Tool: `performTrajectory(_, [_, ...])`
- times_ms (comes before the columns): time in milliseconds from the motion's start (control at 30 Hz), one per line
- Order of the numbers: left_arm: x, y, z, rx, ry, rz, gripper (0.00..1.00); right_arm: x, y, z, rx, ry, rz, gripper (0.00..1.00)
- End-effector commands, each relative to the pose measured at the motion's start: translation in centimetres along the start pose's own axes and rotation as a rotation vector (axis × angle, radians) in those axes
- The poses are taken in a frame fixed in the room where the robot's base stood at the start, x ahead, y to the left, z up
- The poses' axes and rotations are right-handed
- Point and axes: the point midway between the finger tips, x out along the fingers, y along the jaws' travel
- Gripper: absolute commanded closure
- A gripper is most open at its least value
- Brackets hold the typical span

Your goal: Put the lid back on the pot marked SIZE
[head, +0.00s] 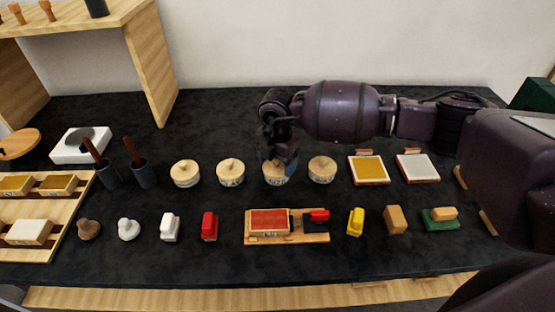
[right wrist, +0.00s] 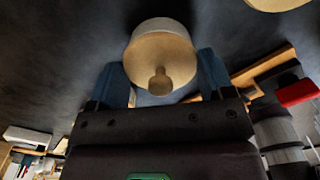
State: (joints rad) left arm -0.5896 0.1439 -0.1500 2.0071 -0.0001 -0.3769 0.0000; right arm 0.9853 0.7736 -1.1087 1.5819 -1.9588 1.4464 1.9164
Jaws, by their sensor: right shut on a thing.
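Several round pale pots stand in a row at the table's middle: a far-left pot (head: 185,175), a second pot (head: 230,175), a third pot (head: 276,178) and a fourth pot (head: 322,171). Dark lettering shows on some fronts, too small to read surely. My right gripper (head: 277,158) points down at the third pot, its blue fingers at the top sides. In the right wrist view a round pale lid with a knob (right wrist: 160,80) lies between the blue fingers of the right gripper (right wrist: 162,72). Whether the lid touches the pot is hidden. My left gripper is out of view.
Two framed pads (head: 368,170) lie right of the pots. A wooden tray with a red pad (head: 269,222), stamps and small blocks line the front. Dark cups with brushes (head: 141,175) stand left. The black table (head: 220,120) is clear behind the pots.

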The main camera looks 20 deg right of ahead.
Motion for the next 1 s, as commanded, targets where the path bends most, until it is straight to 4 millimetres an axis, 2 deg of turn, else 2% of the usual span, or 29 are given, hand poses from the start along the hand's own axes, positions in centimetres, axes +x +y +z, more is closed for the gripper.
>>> performTrajectory(567, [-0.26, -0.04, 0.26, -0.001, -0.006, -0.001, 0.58, 0.04, -0.02, 0.02, 0.000, 0.000, 0.000, 0.48])
performTrajectory(1000, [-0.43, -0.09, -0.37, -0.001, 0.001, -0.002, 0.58, 0.06, -0.04, 0.02, 0.000, -0.001, 0.000, 0.48])
